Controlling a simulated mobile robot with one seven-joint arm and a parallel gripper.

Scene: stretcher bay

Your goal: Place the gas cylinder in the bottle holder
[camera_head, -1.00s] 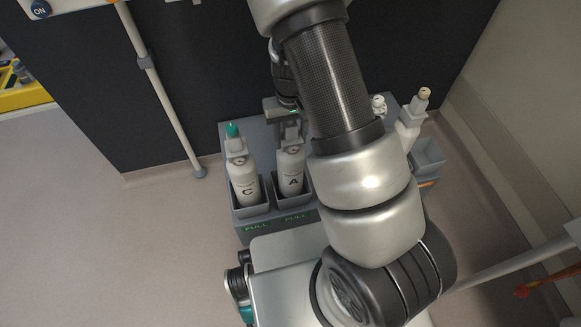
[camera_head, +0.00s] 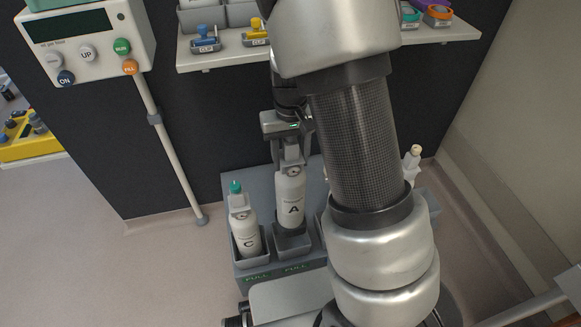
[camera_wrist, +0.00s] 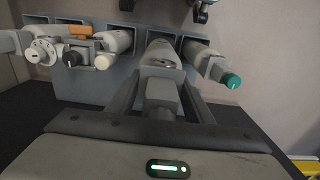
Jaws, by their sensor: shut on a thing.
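My gripper (camera_head: 289,150) is shut on the valve end of the white gas cylinder marked A (camera_head: 290,204). Cylinder A is upright and stands higher than its neighbour, its lower end just over or in the mouth of its rack slot. In the wrist view, cylinder A (camera_wrist: 162,52) shows between the fingers of my gripper (camera_wrist: 160,92). Cylinder C (camera_head: 245,232), with a green top, sits in the slot to the left; it also shows in the wrist view (camera_wrist: 205,58). I cannot pick out a separate bottle holder.
The grey rack (camera_head: 262,284) has green FULL labels on its front. Another white cylinder (camera_head: 411,163) stands at right, partly behind my arm. A shelf (camera_head: 225,57) with clips and a control box (camera_head: 88,45) on a pole are above.

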